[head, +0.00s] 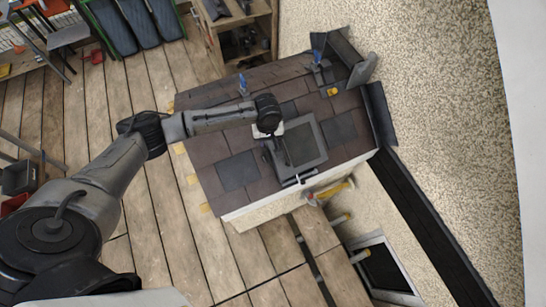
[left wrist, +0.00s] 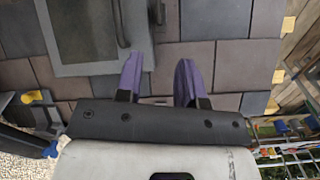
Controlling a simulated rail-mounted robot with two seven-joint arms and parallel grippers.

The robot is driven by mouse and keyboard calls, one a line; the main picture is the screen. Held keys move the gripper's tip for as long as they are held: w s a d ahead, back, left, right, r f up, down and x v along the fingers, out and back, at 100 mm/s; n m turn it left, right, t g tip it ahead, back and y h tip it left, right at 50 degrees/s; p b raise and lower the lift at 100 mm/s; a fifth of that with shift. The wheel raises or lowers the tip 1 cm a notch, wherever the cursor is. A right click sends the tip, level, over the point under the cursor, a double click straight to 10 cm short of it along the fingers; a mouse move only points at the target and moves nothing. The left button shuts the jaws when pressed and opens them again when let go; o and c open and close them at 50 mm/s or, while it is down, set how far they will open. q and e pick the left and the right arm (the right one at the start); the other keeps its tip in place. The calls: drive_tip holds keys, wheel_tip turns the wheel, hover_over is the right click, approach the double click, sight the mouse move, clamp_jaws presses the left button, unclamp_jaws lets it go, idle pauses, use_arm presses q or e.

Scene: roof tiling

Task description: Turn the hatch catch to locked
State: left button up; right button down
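The roof hatch (head: 303,143) is a grey framed square with a dark pane, set among the tiles. It looks closed, and part of it shows at the upper left in the left wrist view (left wrist: 68,52). A dark bar (left wrist: 121,22) lies along its frame there; I cannot tell if this is the catch or which way it is set. My left gripper (left wrist: 158,82) has two purple fingers, apart with nothing between them, over the tiles beside the hatch. In the head view the wrist hides its fingers and the hatch's left edge. My right gripper is not in view.
Brown and grey tiles (head: 238,171) cover the small roof. Blue-handled tools (head: 243,85) and a yellow item (head: 332,92) lie near its upper part. A dark gutter-like beam (head: 430,223) runs down the right. Wooden shelves (head: 246,35) stand behind. The plank floor at left is mostly clear.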

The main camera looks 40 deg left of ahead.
sight(269, 158)
use_arm(q)
wheel_tip(269, 158, down, 12)
drive_tip(key=n, duration=0.3)
drive_tip(key=shift+f, duration=0.9)
clamp_jaws()
